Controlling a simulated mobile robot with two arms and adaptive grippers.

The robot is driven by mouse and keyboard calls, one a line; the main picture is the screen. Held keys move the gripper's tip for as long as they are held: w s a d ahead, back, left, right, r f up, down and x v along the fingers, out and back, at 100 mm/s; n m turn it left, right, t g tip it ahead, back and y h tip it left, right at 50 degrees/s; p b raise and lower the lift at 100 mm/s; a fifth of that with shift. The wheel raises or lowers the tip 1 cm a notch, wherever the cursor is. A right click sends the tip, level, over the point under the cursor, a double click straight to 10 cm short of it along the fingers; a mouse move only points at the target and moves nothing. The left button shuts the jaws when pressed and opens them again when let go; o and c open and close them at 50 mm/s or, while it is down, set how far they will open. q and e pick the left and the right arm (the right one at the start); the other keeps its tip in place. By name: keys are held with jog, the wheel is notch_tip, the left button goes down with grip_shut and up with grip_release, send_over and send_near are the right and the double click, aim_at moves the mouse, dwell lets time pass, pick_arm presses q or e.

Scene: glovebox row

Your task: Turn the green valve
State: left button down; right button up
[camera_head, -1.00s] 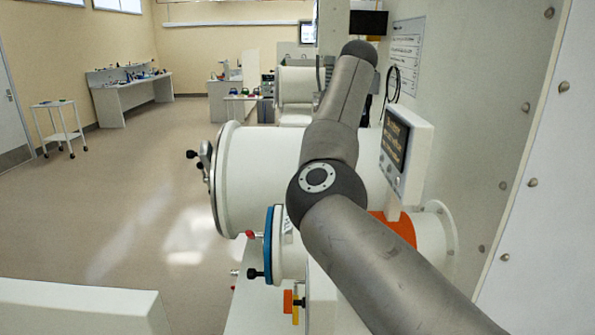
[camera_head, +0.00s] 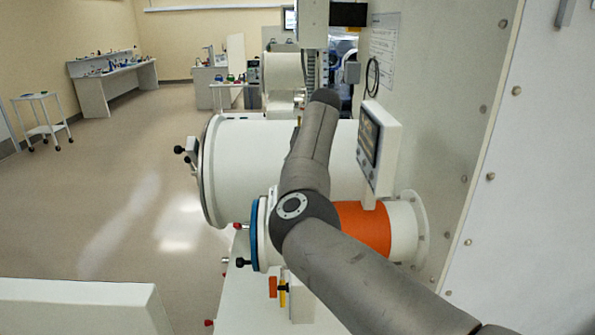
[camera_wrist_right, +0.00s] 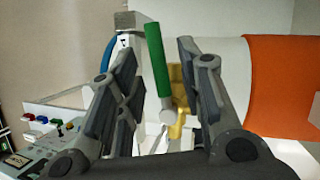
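The green valve's handle (camera_wrist_right: 157,60) stands nearly upright in the right wrist view, tilted slightly, above a yellow fitting (camera_wrist_right: 178,122). My right gripper (camera_wrist_right: 160,72) is open, with its dark fingers on either side of the green handle in the picture. A gap shows on both sides of the handle, and I see no contact. Whether the handle lies within the fingers or just beyond them I cannot tell. In the head view my right arm crosses the picture; its gripper and the green handle are hidden there. My left gripper is out of view.
A large white cylinder chamber (camera_head: 255,160) and a smaller port with a blue ring (camera_head: 255,235) and orange sleeve (camera_head: 365,228) are close to my arm. An orange handle (camera_head: 273,287) sits below. A display panel (camera_head: 378,145) stands right.

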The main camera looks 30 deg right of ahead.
jog(key=shift+f, duration=0.1)
jog(key=shift+w, duration=0.15)
jog(key=shift+c, duration=1)
grip_shut()
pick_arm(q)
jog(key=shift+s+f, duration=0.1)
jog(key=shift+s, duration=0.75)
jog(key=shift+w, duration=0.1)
